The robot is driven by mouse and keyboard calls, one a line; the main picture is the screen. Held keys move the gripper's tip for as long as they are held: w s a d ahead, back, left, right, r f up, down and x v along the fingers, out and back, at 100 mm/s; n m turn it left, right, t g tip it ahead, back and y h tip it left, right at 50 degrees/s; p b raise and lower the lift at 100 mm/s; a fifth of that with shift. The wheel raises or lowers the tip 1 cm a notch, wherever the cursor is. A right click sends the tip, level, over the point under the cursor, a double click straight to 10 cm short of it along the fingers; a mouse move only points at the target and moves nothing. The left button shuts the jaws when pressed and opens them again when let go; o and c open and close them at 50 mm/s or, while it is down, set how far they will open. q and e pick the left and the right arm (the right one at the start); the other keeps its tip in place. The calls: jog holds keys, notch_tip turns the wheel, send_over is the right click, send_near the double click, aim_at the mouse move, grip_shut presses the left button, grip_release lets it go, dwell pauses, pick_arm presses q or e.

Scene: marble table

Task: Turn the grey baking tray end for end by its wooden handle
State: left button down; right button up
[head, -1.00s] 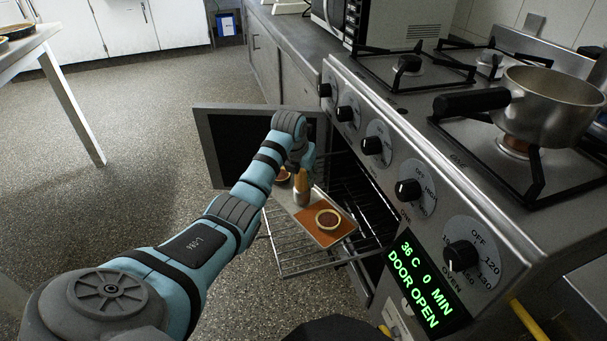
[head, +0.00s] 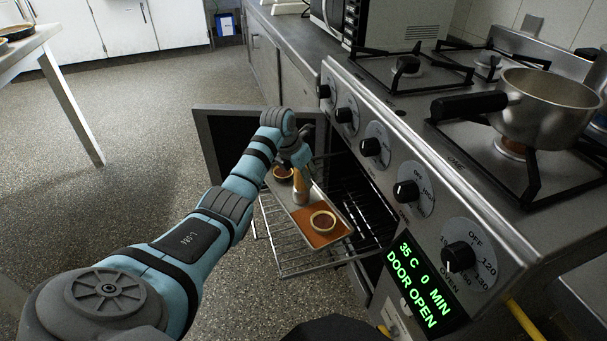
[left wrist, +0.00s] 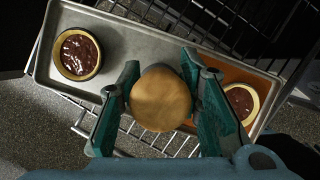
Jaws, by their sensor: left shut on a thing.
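The grey baking tray (head: 283,196) lies over the pulled-out oven rack, and its bare grey metal (left wrist: 130,47) shows in the left wrist view. An orange-brown area (head: 323,239) covers its near end. One dark-filled tart (head: 322,222) is on that end, and another (head: 282,173) is on the far, grey end. The wooden handle (head: 299,181) stands upright near the tray's middle; its round top (left wrist: 160,98) shows in the left wrist view. My left gripper (head: 300,168) is shut on the handle from above, one finger on each side. My right gripper is not in view.
The wire rack (head: 290,266) sticks out of the oven. The open oven door (head: 207,135) stands behind my left arm. The stove front with its knobs (head: 405,192) rises close on the right.

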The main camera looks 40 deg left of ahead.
pick_arm(q)
jog(key=shift+f+b, duration=0.35)
jog(key=shift+f, duration=0.3)
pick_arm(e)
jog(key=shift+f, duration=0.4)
pick_arm(q)
jog(key=c, duration=1.1)
grip_release()
jog(key=shift+o, duration=0.2)
jog(key=v, duration=1.2)
notch_tip(320, 180, up, 7)
jog(key=p, duration=0.8)
jog(key=shift+p, duration=0.35)
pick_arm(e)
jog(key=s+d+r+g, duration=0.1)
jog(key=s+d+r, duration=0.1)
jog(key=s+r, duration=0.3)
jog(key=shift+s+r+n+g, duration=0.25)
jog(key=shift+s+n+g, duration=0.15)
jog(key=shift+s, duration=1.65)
